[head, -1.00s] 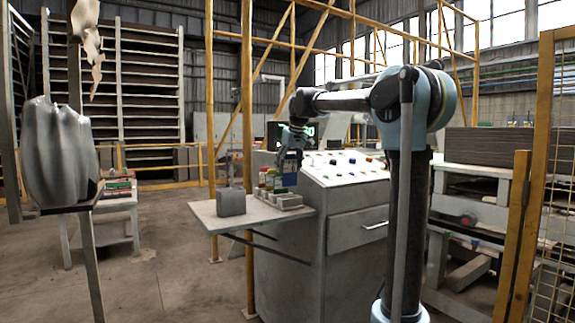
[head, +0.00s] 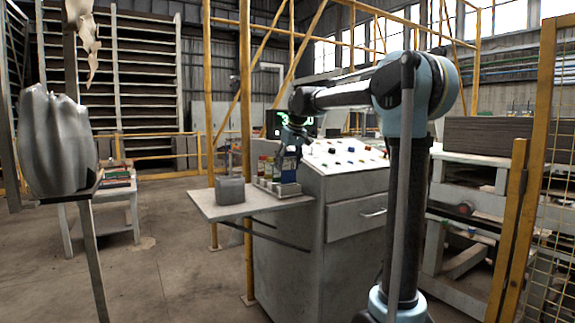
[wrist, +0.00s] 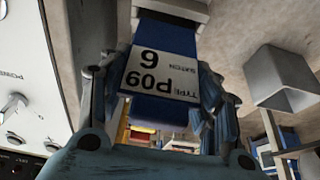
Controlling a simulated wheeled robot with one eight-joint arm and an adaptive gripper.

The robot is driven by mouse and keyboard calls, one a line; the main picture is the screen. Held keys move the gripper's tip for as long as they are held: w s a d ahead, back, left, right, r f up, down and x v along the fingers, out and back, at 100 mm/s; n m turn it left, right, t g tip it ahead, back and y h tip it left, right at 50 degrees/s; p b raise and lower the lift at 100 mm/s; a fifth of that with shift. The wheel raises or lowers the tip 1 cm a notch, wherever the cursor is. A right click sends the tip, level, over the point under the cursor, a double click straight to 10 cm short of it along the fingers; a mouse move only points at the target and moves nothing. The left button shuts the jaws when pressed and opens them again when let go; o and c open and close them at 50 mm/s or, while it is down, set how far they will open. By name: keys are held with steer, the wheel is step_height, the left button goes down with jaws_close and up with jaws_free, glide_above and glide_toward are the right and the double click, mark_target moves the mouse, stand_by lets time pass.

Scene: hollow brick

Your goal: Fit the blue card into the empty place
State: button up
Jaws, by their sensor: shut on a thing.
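The blue card (wrist: 163,50) is in my gripper (wrist: 158,100), which is shut on it. In the wrist view it carries a white label reading "P09" and "6", upside down. In the head view my gripper (head: 292,138) is over the right part of a small grey rack (head: 287,190) on the side shelf. The blue card (head: 290,163) hangs below it, upright, at the rack's right end. Whether its lower edge is in a slot or just above cannot be told. Red, green and white-topped cards (head: 264,168) stand in the rack's left part.
A grey hollow block (head: 230,191) stands on the shelf (head: 205,203) left of the rack; it also shows in the wrist view (wrist: 285,85). The control console (head: 345,155) with buttons and knobs is close on the right. The shelf's left end is clear.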

mark_target(289, 168)
steer(key=shift+f, duration=2.05)
stand_by(1.3)
steer(key=o, duration=1.1)
steer(key=v, duration=1.1)
steer(key=shift+d+r, duration=0.15)
steer(key=shift+r, duration=0.25)
steer(key=s+d+f+m+h, duration=0.1)
steer(key=s+d+f+m, duration=0.1)
steer(key=s+d+f, duration=0.65)
steer(key=s+d+f+m, duration=0.1)
steer(key=s+d+f, duration=0.5)
steer(key=s+f, duration=0.4)
steer(key=s+d+f+m, duration=0.1)
steer(key=s+d+f, duration=0.1)
steer(key=s+f, duration=0.4)
steer(key=s+d+f+m+g+h, duration=0.1)
steer(key=s+d+f, duration=0.2)
steer(key=s+f, duration=0.4)
steer(key=s+d+f+m, duration=0.1)
steer(key=s+d+f, duration=0.1)
steer(key=s+f, duration=0.4)
steer(key=shift+s+d+f+m+g+h, duration=0.15)
steer(key=shift+f, duration=0.4)
steer(key=shift+s+d+f+m+g+h, duration=0.15)
steer(key=shift+d+f, duration=0.05)
steer(key=shift+f, duration=0.3)
